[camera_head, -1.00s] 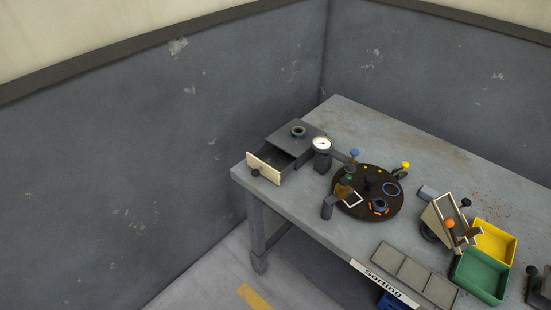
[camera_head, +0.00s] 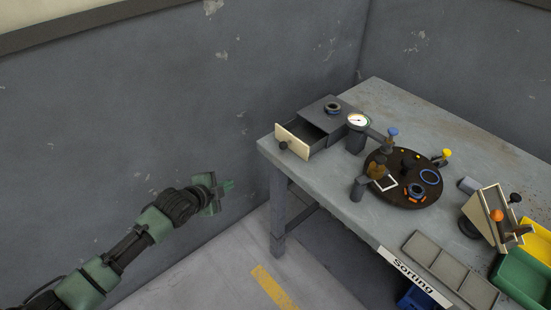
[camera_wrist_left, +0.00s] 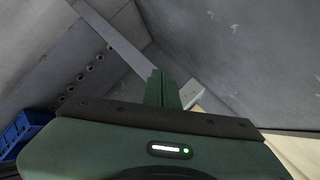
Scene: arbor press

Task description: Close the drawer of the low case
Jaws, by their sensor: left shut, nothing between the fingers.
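The low case (camera_head: 343,124) is a dark grey box at the table's far left corner. Its drawer (camera_head: 292,140) is pulled out toward the left, with a cream front and a dark round knob (camera_head: 283,145). The part of the drawer's inside that shows looks dark and empty. My left gripper (camera_head: 224,186) is shut and empty, off the table to the lower left of the drawer, apart from it. Its closed fingers also show in the left wrist view (camera_wrist_left: 163,88). My right gripper is not in view.
A ring (camera_head: 332,108) lies on the case. A dial gauge (camera_head: 358,121) stands close to its right, beside a dark round plate (camera_head: 410,200) with several small parts. A grey tray (camera_head: 424,246) and a green bin (camera_head: 524,280) are farther right. The floor left of the table is clear.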

